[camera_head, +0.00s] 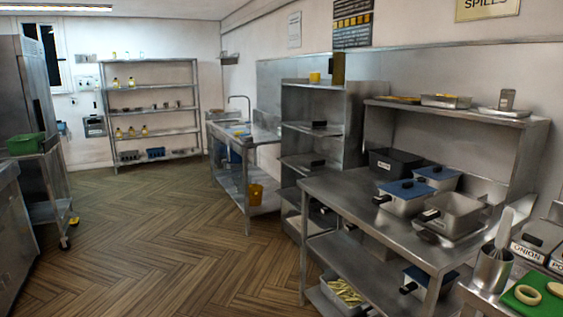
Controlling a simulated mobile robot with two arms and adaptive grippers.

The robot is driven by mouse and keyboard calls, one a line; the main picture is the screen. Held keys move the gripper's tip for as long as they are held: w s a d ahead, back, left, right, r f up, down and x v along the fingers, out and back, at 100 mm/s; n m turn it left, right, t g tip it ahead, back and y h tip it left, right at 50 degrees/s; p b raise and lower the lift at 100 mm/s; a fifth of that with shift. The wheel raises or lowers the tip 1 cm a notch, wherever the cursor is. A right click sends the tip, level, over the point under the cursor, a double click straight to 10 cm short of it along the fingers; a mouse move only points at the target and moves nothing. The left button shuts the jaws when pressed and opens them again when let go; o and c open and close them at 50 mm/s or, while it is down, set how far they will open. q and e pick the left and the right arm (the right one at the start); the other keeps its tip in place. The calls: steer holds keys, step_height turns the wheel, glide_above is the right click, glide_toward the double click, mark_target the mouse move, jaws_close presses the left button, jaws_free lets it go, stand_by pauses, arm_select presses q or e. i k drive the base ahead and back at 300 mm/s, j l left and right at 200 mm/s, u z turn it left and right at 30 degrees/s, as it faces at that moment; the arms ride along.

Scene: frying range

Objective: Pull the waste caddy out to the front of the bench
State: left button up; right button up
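A black open-topped bin (393,163), which looks like the waste caddy, stands at the back left of the steel bench (345,191). It has small pale lettering on its front that I cannot read clearly. A steel pan with a blue lid (404,197) stands in front of it, and another blue-lidded pan (438,178) stands to its right. An open steel pan (452,212) stands nearer the front right. The bench's front left part is bare. Neither of my grippers is in view.
A steel shelf unit (318,130) stands left of the bench. A lower shelf holds a tray of pale sticks (345,294) and a blue-lidded pan (425,280). A steel cup with utensils (493,266) and a green board (535,290) are at bottom right. The wooden floor (170,230) is clear.

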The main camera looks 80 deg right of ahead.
mark_target(393, 164)
steer(key=z, duration=3.5)
steer(key=i+j+u, duration=0.35)
steer(key=i, duration=0.25)
steer(key=i+j+u, duration=0.1)
steer(key=i+u, duration=0.3)
steer(key=i, duration=0.25)
steer(key=i+u, duration=0.35)
steer(key=i, duration=0.3)
steer(key=i+u, duration=0.25)
steer(key=i, duration=1.85)
steer(key=i+l+z, duration=0.15)
steer(key=i+z, duration=0.45)
steer(key=z, duration=0.2)
steer(key=i+z, duration=0.3)
steer(key=z, duration=0.15)
steer(key=i+j+z, duration=0.2)
steer(key=z, duration=0.2)
steer(key=i+j+z, duration=0.4)
steer(key=i+z, duration=0.3)
steer(key=z, duration=0.15)
steer(key=i+z, duration=0.3)
steer(key=z, duration=0.15)
steer(key=i+j+z, duration=0.2)
steer(key=z, duration=0.25)
steer(key=k+j, duration=0.2)
